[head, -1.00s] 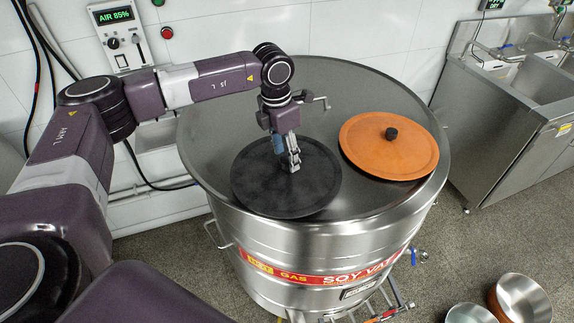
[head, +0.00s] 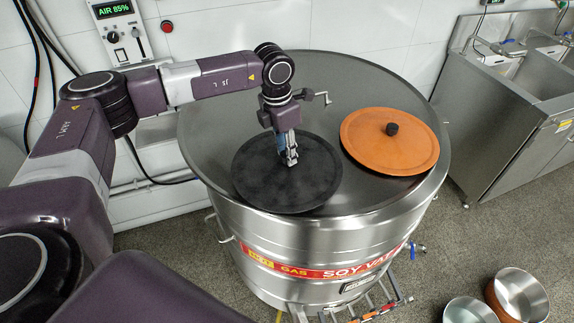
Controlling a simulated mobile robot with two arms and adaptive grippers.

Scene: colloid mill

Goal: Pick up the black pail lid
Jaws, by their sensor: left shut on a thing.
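The black pail lid (head: 265,185) is a flat, dark round disc on top of the large steel vat (head: 330,215), left of centre. My left gripper (head: 290,160) comes down from above onto the middle of the lid. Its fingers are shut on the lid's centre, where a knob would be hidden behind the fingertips. The lid looks level, and I cannot tell whether it is clear of the vat top. My right gripper is not in view.
An orange round lid (head: 385,150) with a black knob lies on the vat just right of the black lid. A steel sink (head: 510,110) is at the right. Two metal pots (head: 520,293) stand on the floor.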

